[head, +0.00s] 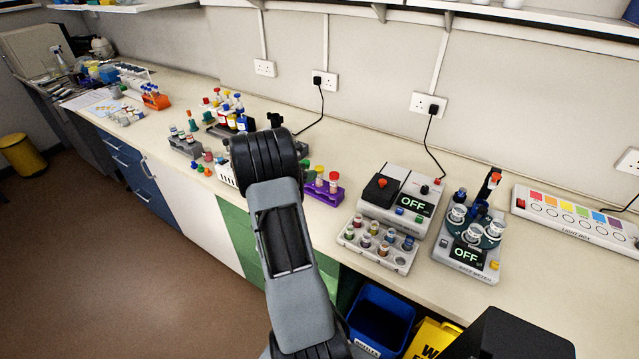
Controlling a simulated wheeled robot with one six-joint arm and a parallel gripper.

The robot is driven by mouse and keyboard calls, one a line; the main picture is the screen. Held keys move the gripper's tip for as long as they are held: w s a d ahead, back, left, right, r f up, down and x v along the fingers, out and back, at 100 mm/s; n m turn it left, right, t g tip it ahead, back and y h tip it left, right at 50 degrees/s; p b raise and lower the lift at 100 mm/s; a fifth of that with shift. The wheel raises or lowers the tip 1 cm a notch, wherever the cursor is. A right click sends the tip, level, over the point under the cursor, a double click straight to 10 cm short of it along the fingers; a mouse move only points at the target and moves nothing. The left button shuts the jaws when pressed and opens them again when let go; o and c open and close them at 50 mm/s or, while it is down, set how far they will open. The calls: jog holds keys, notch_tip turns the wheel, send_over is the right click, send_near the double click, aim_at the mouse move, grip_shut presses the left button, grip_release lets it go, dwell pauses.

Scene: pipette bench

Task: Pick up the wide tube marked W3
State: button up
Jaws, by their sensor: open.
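No W3 mark is readable in the head view, so I cannot tell which tube is the wide one marked W3. Capped tubes with green, yellow and red tops (333,182) stand in a purple rack (325,195) just right of my arm. Several short round vials sit in a grey tray (400,262) farther right. More small tubes stand in a grey rack (184,146) left of my arm. My arm rises through the middle of the picture and covers part of the bench. My gripper is not visible; the arm's black joint hides that area.
Two devices reading OFF, a grey one (421,184) and one with a round carousel (467,258), stand at right beside a light box (575,222). Bottles crowd the bench left of my arm. A blue bin (378,315) is below the front edge.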

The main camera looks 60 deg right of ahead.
aim_at(319, 168)
jog(key=shift+p+x, duration=1.25)
jog(key=shift+x, duration=1.95)
jog(key=shift+s+r, duration=0.1)
jog(key=shift+s, duration=0.05)
jog(key=shift+c, duration=0.5)
grip_shut()
